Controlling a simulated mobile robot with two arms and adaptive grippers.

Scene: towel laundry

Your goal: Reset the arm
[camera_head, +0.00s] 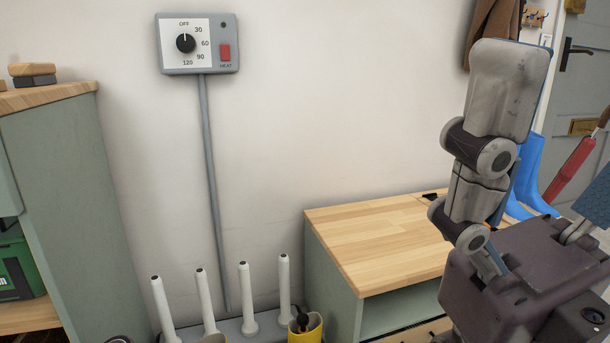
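One of my arms (503,90) stands folded at the right side, with grey links and dark joints. It runs from a raised upper link down to a dark boxy part (530,275) at the lower right. No gripper fingers can be made out on it. No arm comes in from the left, and my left gripper is out of the picture.
A wooden-topped bench (380,235) stands close beside the arm. A rack with several white posts (245,300) is at the bottom, near a yellow item (305,333). A heat timer (197,43) hangs on the wall. Blue boots (530,165) and a red umbrella (570,168) are behind the arm.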

